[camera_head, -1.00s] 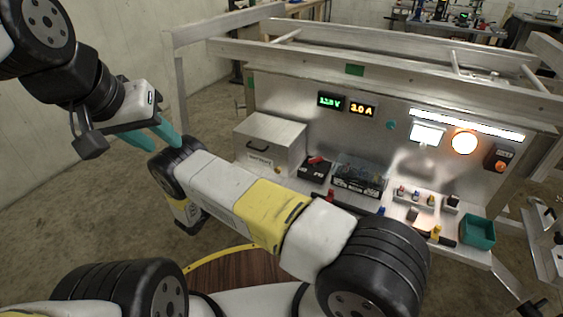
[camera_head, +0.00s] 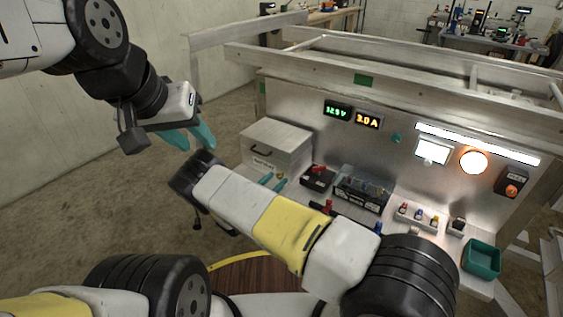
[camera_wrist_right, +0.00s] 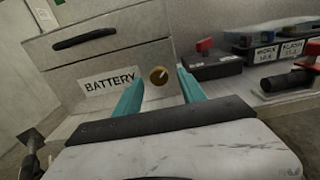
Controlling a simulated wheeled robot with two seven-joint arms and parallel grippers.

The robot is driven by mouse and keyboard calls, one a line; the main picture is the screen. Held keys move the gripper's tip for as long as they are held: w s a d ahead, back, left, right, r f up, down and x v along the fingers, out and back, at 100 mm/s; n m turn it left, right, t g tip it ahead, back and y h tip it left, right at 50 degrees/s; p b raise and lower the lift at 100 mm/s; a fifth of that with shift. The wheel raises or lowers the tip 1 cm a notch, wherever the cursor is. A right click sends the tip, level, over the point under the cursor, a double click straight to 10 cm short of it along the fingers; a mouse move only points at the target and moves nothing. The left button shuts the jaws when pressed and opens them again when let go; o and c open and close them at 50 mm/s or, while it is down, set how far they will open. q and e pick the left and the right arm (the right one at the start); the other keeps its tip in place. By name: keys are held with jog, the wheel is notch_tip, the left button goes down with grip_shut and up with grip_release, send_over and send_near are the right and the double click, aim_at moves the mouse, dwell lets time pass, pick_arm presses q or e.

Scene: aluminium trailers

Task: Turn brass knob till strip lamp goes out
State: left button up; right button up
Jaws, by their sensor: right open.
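The brass knob (camera_wrist_right: 159,76) is on the front of the aluminium box labelled BATTERY (camera_wrist_right: 100,62), right of the label; its pale pointer mark tilts up to the right. In the head view the knob (camera_head: 281,175) is small, near my right gripper's fingers. My right gripper (camera_wrist_right: 160,82) is open, its teal fingertips on either side of the knob in the picture; contact cannot be told. The strip lamp (camera_head: 476,143) on the back panel is lit white. My left gripper (camera_head: 200,148) hangs empty at the left, its teal fingers apart, away from the box.
Right of the box are a black block with a red part (camera_head: 318,177), a battery tray (camera_head: 361,190), switches (camera_head: 419,216) and a teal bin (camera_head: 481,258). Floor left of the trailer is clear.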

jog(key=shift+x, duration=0.75)
grip_shut()
jog(key=shift+m, duration=2.5)
grip_release()
jog(key=shift+a, duration=0.1)
jog(key=v, duration=0.7)
jog(key=shift+s+a, duration=0.2)
jog(key=shift+s, duration=0.05)
